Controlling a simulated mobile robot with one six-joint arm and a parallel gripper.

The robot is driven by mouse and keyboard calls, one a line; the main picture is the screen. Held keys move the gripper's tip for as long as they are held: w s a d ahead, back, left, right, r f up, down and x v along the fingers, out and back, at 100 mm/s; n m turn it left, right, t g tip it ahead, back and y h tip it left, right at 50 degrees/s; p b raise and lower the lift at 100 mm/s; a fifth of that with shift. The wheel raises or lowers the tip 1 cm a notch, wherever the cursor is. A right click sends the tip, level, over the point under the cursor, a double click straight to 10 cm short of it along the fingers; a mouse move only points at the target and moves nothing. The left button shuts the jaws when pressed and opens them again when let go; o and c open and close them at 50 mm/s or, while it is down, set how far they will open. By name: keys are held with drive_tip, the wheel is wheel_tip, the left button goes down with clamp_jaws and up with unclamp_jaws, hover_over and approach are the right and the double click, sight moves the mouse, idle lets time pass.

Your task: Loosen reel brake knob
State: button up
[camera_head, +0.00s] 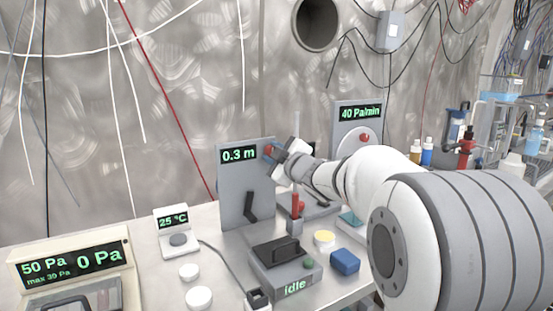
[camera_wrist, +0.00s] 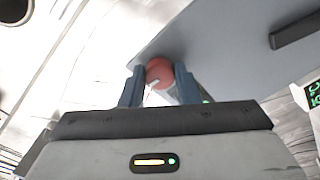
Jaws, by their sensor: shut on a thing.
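The red brake knob (camera_head: 268,150) sits on the upper right of a grey upright panel (camera_head: 233,187) whose display reads 0.3 m. My gripper (camera_head: 276,152) reaches it from the right. In the wrist view, the round red knob (camera_wrist: 160,73) with a small white mark lies between the two dark fingers of my gripper (camera_wrist: 160,84), which are shut on it. The panel fills the upper right of the wrist view. A black crank-like handle (camera_head: 251,205) is on the panel's lower front.
A 40 Pa/min unit (camera_head: 359,115) stands behind my arm. A 25 °C display (camera_head: 173,222), a 0 Pa display (camera_head: 75,258), white discs (camera_head: 189,271) and a blue block (camera_head: 344,261) are on the bench.

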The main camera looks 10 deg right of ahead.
drive_tip(key=shift+d+f+n, duration=0.1)
drive_tip(key=shift+f+n, duration=0.1)
drive_tip(key=shift+n, duration=0.3)
drive_tip(key=o, duration=0.8)
drive_tip(key=shift+w, duration=0.1)
drive_tip(key=shift+o, duration=0.8)
drive_tip(key=shift+r, duration=0.1)
drive_tip(key=v, duration=0.8)
drive_tip(key=shift+p, duration=0.45)
